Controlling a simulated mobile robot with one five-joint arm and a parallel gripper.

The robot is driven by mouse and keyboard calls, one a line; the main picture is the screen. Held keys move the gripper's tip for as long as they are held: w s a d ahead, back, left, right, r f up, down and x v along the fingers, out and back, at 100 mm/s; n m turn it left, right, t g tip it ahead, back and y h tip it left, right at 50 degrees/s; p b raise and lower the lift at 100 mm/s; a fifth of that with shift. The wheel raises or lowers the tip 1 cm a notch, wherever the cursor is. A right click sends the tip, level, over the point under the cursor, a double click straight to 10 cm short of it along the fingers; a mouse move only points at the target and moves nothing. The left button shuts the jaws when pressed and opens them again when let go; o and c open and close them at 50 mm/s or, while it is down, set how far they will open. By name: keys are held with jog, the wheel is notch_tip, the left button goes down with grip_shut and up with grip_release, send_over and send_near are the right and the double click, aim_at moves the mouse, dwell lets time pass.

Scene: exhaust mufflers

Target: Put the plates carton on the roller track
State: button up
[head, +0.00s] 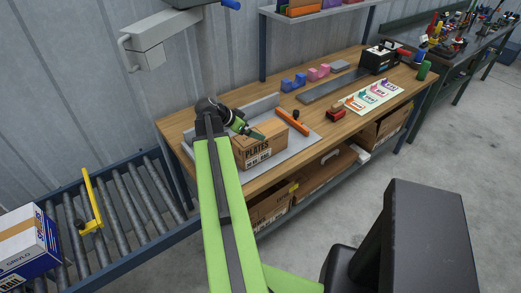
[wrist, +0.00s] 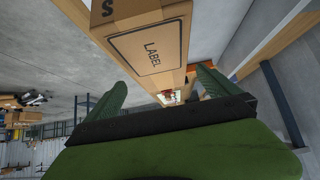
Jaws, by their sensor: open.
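The plates carton (head: 259,151) is a brown cardboard box with PLATES printed on its side. It sits on a grey tray (head: 304,140) on the wooden workbench. In the wrist view the carton (wrist: 150,45) shows a framed LABEL panel, just beyond my fingers. My gripper (head: 257,135) is at the carton's upper part in the head view. In the wrist view my gripper (wrist: 160,95) has its green fingers spread wide, with the carton's face ahead between them. I cannot tell whether they touch it. The roller track (head: 128,200) stands at lower left, left of the bench.
A blue and white box (head: 30,250) lies on the track's near left end, beside a yellow stop bar (head: 92,203). An orange bar (head: 292,122) lies right of the carton. The track's middle rollers are free.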

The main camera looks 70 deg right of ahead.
jog(key=b+x, duration=0.1)
jog(key=x, duration=0.3)
jog(key=shift+w+f+b, duration=0.1)
jog(key=shift+f+b, duration=0.15)
jog(key=shift+b, duration=0.15)
jog(key=shift+s+d+f, duration=0.1)
jog(key=shift+s+d, duration=0.1)
jog(key=shift+s, duration=0.05)
jog(key=b+x, duration=0.4)
jog(key=x, duration=0.1)
jog(key=shift+a+f, duration=0.2)
jog(key=shift+s+d, duration=0.1)
jog(key=shift+d, duration=0.05)
jog(key=shift+r, duration=0.1)
jog(key=c, duration=1.8)
jog(key=shift+r, duration=0.1)
